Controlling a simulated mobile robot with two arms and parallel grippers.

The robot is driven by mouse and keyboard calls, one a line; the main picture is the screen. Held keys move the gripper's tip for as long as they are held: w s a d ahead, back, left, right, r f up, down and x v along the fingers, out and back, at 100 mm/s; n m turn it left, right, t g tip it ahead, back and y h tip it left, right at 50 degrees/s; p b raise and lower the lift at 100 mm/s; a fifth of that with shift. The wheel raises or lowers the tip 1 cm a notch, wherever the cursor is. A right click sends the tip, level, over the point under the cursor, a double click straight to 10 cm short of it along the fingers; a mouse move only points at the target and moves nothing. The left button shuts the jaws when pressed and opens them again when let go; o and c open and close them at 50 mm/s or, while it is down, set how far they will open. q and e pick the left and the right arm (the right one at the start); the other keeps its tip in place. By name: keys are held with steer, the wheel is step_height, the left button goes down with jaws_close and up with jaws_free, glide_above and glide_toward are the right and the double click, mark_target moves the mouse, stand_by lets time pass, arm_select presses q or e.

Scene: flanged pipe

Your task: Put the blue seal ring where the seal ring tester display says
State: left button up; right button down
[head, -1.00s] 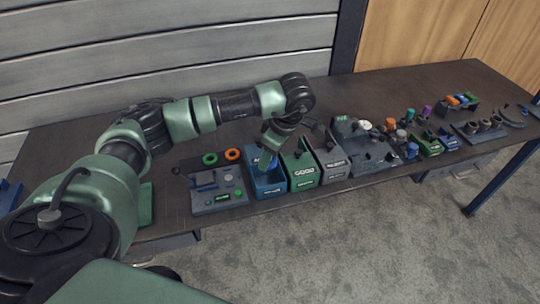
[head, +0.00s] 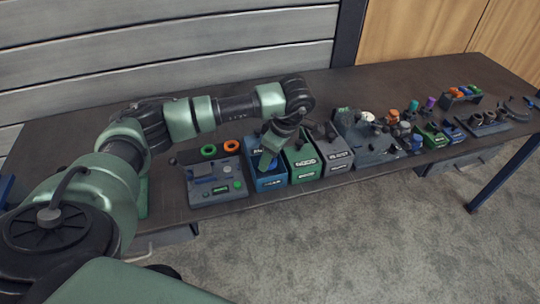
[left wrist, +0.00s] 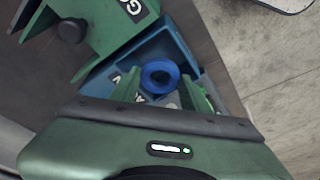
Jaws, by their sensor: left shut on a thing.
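The blue seal ring (left wrist: 160,76) is between the fingers of my left gripper (left wrist: 161,88) in the left wrist view, and the gripper is shut on it. In the head view my left gripper (head: 267,161) points down over the blue bin (head: 271,184); the ring is hidden there. The blue bin's wall (left wrist: 177,40) also shows around the ring in the left wrist view. The seal ring tester (head: 203,193) stands left of the bin. Its small display (head: 221,189) glows green, too small to read. My right gripper is not in view.
A green bin (head: 304,172) marked GOOD and a grey bin (head: 337,161) marked REJECT stand right of the blue bin. Several fixtures and parts crowd the table's right.

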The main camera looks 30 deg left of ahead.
mark_target(272, 162)
arm_select(q)
steer(key=shift+f+b, duration=1.45)
steer(key=shift+f, duration=0.25)
stand_by(0.6)
steer(key=o, duration=1.4)
steer(key=shift+f, duration=0.1)
steer(key=shift+o, duration=0.4)
steer(key=shift+f, duration=0.1)
